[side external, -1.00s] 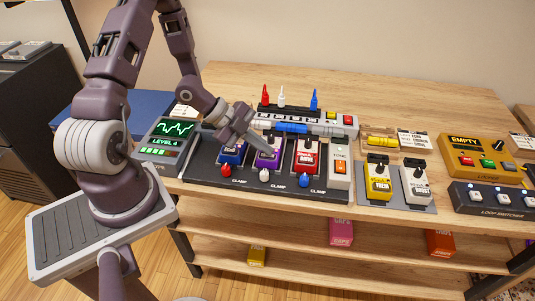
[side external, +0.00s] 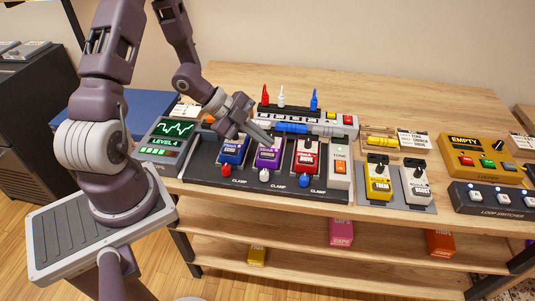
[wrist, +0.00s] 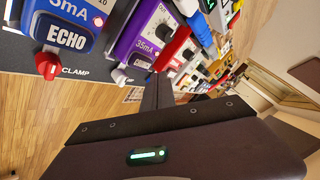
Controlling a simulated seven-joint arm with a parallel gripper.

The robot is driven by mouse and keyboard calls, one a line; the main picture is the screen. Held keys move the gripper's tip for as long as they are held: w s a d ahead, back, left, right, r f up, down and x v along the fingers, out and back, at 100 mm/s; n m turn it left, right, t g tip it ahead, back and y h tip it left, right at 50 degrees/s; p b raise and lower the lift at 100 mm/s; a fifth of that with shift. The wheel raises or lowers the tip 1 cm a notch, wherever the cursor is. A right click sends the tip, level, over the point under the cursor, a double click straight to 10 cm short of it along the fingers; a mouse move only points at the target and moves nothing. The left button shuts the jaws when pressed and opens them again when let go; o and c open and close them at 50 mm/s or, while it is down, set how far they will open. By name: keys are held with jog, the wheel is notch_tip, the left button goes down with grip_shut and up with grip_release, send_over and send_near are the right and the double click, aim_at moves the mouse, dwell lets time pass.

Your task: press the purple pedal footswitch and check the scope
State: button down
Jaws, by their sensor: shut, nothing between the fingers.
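The purple pedal (side external: 267,157) sits on the dark pedalboard between a blue pedal and a red pedal. It also shows in the wrist view (wrist: 136,40), with a white clamp knob at its front. My gripper (side external: 269,140) is shut and empty, its fingertips over the top part of the purple pedal. In the wrist view the closed fingers (wrist: 158,92) point towards the pedals; I cannot tell whether they touch anything. The footswitch is hard to make out. The scope (side external: 170,137) at the left shows a green jagged trace, "LEVEL 4" and a row of green bars.
The blue echo pedal (side external: 232,150) and red pedal (side external: 306,156) flank the purple one closely. A patch strip with upright red, white and blue plugs (side external: 315,99) stands behind. Yellow and white pedals stand to the right. The back of the table is clear.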

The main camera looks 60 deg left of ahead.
jog(key=shift+r, duration=1.95)
notch_tip(320, 180, up, 3)
jog(key=w+a+n+y, duration=0.2)
jog(key=y, duration=0.1)
notch_tip(320, 180, up, 14)
jog(key=f+n+y, duration=0.1)
jog(key=n+y, duration=0.6)
jog(key=n, duration=0.2)
send_over(264, 154)
jog(key=s+a, duration=0.3)
jog(key=s, duration=0.2)
jog(key=s+d+r+n+h, duration=0.1)
jog(key=s+d+n+h, duration=0.1)
jog(key=s+d, duration=0.4)
jog(key=s+d+r+n+g+h, duration=0.1)
jog(key=s+d+r+n+h, duration=0.1)
jog(key=s+d, duration=0.4)
jog(key=s+n, duration=0.1)
jog(key=s, duration=0.1)
jog(key=shift+s+r+n+g, duration=0.15)
jog(key=shift+s+n+g, duration=0.15)
jog(key=shift+s+n, duration=0.1)
